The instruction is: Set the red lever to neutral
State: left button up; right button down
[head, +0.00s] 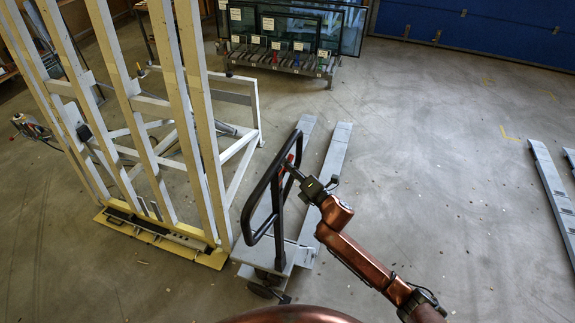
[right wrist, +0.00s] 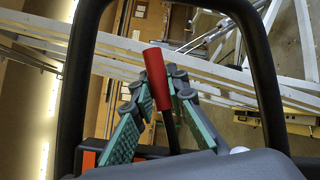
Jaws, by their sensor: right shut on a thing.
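The red lever (right wrist: 156,82) stands in the middle of the right wrist view, with a red grip on a dark rod. In the head view only a small red part of it (head: 290,159) shows at the black loop handle (head: 250,205) of a grey pallet truck (head: 336,150). My right gripper (right wrist: 162,88) has its teal-padded fingers on both sides of the red grip and is shut on it. In the head view my right gripper (head: 295,171) reaches the loop from the right. My left gripper is not in view.
A tall white glass frame (head: 160,107) on a yellow-edged base (head: 150,245) stands left of the pallet truck. A rack with glass panes (head: 287,62) is at the back. Other grey forks (head: 552,190) lie at the right edge. The floor between is clear.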

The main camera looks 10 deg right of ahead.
jog(key=m+p, duration=0.1)
jog(key=f+m+g+p, duration=0.1)
jog(key=p, duration=0.1)
jog(key=f+p, duration=0.1)
jog(key=p, duration=0.1)
jog(key=shift+w+d+f+m+g+h, duration=0.15)
jog(key=shift+w+f+m+g+h, duration=0.15)
jog(key=shift+m, duration=0.1)
jog(key=shift+f+m+p, duration=0.3)
jog(key=shift+f+p, duration=0.05)
jog(key=shift+p, duration=0.2)
jog(key=shift+f, duration=0.15)
jog(key=c, duration=1.9)
grip_release()
jog(key=shift+s+d, duration=0.1)
jog(key=shift+s, duration=0.05)
jog(key=v, duration=1.1)
jog(key=shift+s+d+r, duration=0.25)
jog(key=shift+s+r, duration=0.05)
